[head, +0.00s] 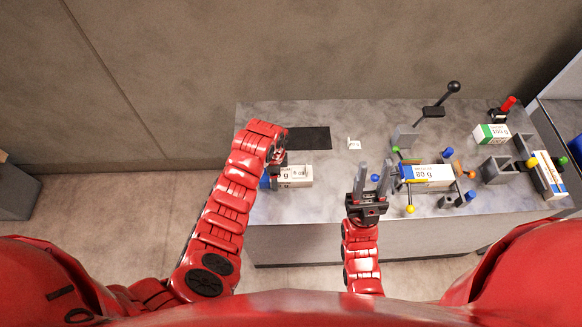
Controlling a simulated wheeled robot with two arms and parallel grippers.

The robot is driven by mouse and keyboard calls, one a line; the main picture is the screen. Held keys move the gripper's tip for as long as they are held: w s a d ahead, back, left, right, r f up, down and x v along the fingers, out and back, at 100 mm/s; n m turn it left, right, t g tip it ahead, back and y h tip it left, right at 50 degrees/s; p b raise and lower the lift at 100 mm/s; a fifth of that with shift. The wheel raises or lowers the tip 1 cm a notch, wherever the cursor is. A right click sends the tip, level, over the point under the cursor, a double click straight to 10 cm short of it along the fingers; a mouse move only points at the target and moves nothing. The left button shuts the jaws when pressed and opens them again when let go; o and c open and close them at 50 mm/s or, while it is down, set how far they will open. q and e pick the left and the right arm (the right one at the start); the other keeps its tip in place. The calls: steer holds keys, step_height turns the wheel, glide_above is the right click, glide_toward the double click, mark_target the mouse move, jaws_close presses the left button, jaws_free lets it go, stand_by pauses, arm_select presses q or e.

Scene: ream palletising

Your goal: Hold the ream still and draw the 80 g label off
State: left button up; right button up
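A white ream with a blue end (295,182) lies at the left of the grey table. Its printed face is partly hidden by my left gripper, and a small marked patch, perhaps the label (300,172), shows on its top right. My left gripper (277,165) is over the ream's left part; its fingers are too hidden to tell whether they grip. Another ream marked 80 g (428,184) sits further right among coloured knobs.
A black mat (308,138) and a small white card (354,143) lie behind the left ream. The table (335,207) is bare in front.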

steer(key=w+f+m+g+h, duration=0.3)
steer(key=w+m+g, duration=0.25)
steer(key=w, duration=1.45)
steer(key=w+a+f+g, duration=0.3)
steer(key=w+g, duration=0.1)
steer(key=w, duration=0.2)
steer(key=w+a+f+g, duration=0.3)
steer(key=w+g, duration=0.1)
steer(key=w, duration=0.2)
step_height(320, 180, down, 3)
steer(key=w+a+g, duration=0.2)
steer(key=a+g, duration=0.1)
steer(key=g+h, duration=0.5)
steer(key=g, duration=0.9)
glide_above(300, 171)
steer(key=s+d, duration=0.2)
step_height(300, 171, down, 7)
steer(key=shift+g+h, duration=0.25)
steer(key=shift+h, duration=0.05)
steer(key=f, duration=0.3)
steer(key=w+f, duration=0.1)
steer(key=f, duration=0.7)
steer(key=shift+w+f, duration=0.15)
steer(key=shift+f, duration=0.1)
jaws_close()
